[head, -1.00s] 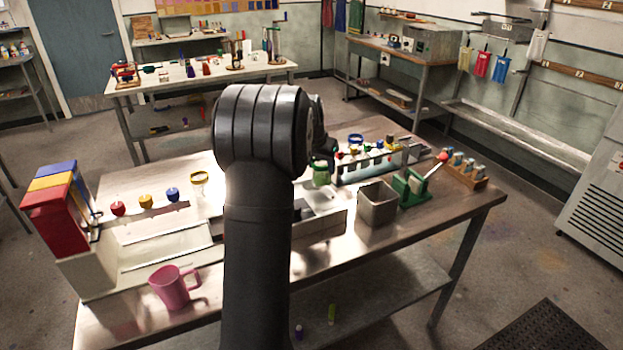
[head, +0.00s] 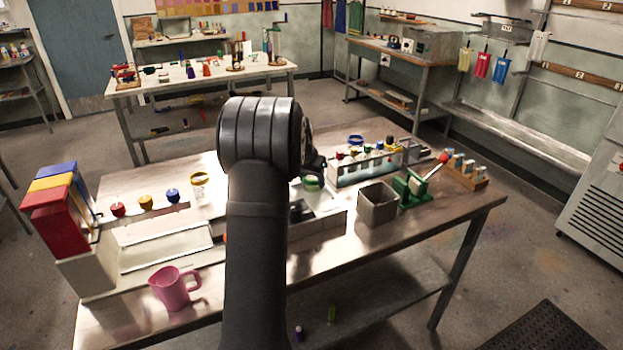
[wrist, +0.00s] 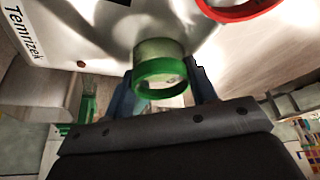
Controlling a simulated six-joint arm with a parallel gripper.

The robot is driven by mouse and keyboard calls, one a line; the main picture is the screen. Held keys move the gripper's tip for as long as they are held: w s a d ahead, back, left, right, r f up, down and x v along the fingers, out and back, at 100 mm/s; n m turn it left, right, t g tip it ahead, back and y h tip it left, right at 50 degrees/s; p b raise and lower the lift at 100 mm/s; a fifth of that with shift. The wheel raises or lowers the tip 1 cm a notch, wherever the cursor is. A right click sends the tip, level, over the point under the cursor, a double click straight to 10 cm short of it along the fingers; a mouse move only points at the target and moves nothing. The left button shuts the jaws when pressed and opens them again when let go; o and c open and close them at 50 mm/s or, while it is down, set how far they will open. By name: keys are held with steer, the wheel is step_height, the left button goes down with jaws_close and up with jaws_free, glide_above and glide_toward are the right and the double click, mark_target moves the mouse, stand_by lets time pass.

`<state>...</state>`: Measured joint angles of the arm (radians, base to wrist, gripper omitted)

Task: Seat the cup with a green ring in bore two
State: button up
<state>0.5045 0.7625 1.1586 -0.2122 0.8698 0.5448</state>
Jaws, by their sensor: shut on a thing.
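The cup with a green ring (wrist: 160,72) is between the two fingers of my gripper (wrist: 163,88) in the wrist view. My gripper is shut on it. The cup is pale and clear, and its green ring faces the camera. In the head view the cup (head: 313,183) shows just right of my arm, above the grey tray area. My arm hides most of the gripper there. I cannot make out bore two in either view.
A red ring (wrist: 238,8) lies near the top of the wrist view. A grey square bin (head: 377,204), a green stand (head: 412,188) and a bottle rack (head: 365,168) are to the right. A pink jug (head: 172,288) stands in front.

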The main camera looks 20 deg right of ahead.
steer(key=shift+f, duration=0.1)
steer(key=o, duration=1.2)
steer(key=v, duration=1.2)
steer(key=shift+d, duration=0.1)
